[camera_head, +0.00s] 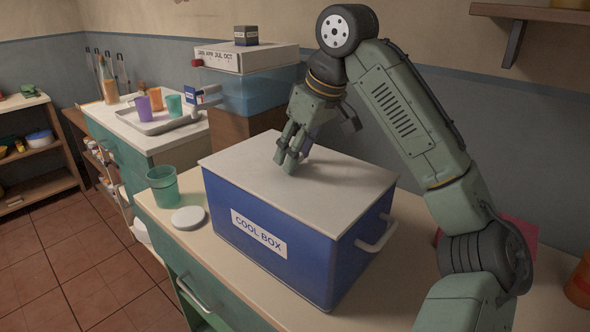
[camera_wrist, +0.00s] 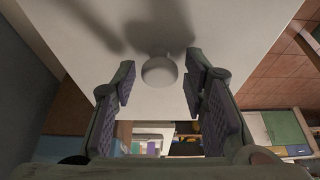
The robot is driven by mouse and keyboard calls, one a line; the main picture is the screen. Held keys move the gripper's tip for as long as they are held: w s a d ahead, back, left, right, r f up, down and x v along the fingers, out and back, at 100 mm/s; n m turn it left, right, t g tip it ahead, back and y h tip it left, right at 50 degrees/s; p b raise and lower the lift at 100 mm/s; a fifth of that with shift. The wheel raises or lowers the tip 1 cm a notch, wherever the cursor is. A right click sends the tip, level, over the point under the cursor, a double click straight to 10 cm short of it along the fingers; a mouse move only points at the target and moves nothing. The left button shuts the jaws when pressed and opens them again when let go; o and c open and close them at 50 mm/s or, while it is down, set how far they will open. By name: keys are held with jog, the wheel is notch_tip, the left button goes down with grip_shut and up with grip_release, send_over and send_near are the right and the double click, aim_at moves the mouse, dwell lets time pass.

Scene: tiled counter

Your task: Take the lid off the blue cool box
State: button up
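The blue cool box (camera_head: 290,245) stands on the counter with a "COOL BOX" label on its front and a pale handle (camera_head: 378,236) on its right side. Its flat white lid (camera_head: 345,185) lies on top and looks closed all round. A round pale knob (camera_wrist: 159,71) stands on the lid in the wrist view. My gripper (camera_head: 291,158) is just above the lid, pointing down, and hides the knob in the head view. In the wrist view its two fingers are apart, one on each side of the knob, with gaps showing between.
A green cup (camera_head: 163,188) and a white disc (camera_head: 188,217) stand left of the box. Behind it is a blue tank (camera_head: 250,95) with a white top. A tray (camera_head: 165,125) with cups is at the back left. A wall shelf (camera_head: 530,13) is at the upper right.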

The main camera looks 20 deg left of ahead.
grip_shut()
jog(key=shift+r, duration=0.15)
dwell(0.4)
